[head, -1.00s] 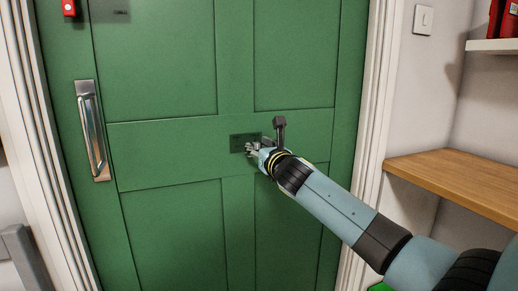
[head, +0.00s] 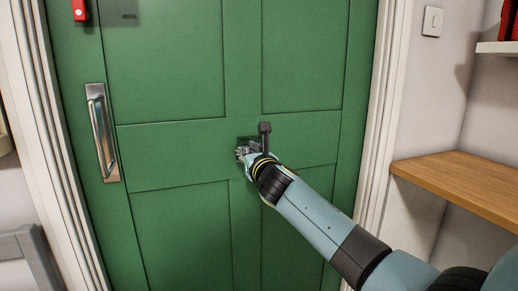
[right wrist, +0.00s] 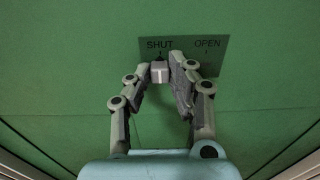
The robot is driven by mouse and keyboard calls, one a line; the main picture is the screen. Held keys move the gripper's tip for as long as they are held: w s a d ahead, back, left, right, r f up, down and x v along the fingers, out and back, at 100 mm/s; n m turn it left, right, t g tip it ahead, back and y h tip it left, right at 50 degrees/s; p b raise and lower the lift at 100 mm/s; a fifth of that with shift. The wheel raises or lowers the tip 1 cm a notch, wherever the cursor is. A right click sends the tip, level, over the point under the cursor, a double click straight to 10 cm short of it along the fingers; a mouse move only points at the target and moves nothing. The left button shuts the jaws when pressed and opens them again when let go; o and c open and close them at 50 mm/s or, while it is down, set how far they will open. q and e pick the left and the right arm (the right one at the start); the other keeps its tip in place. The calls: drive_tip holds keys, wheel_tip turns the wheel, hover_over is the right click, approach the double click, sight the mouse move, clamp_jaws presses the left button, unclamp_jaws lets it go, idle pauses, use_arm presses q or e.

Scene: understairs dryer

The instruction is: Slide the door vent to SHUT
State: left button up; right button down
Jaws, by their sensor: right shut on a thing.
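The door vent's dark green plate (head: 247,139) is on the middle rail of the green door, partly hidden behind my right gripper (head: 241,153). In the right wrist view the plate (right wrist: 218,56) reads SHUT at left and OPEN at right, with a small tick under each word. A small grey slider knob (right wrist: 159,73) sits just under the SHUT tick. My right gripper (right wrist: 168,75) is shut on this knob, one finger on each side. My left gripper is not in view.
The green door (head: 165,70) stands closed in its white frame. A metal pull handle (head: 103,135) is at its left and a red device (head: 80,10) at its top left. A wooden shelf (head: 450,180) juts out at the right, near my right arm.

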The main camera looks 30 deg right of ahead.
drive_tip(key=shift+a, duration=0.1)
drive_tip(key=c, duration=1.7)
unclamp_jaws()
drive_tip(key=shift+f, duration=0.1)
drive_tip(key=o, duration=0.5)
drive_tip(key=shift+a, duration=0.15)
drive_tip(key=v, duration=1.2)
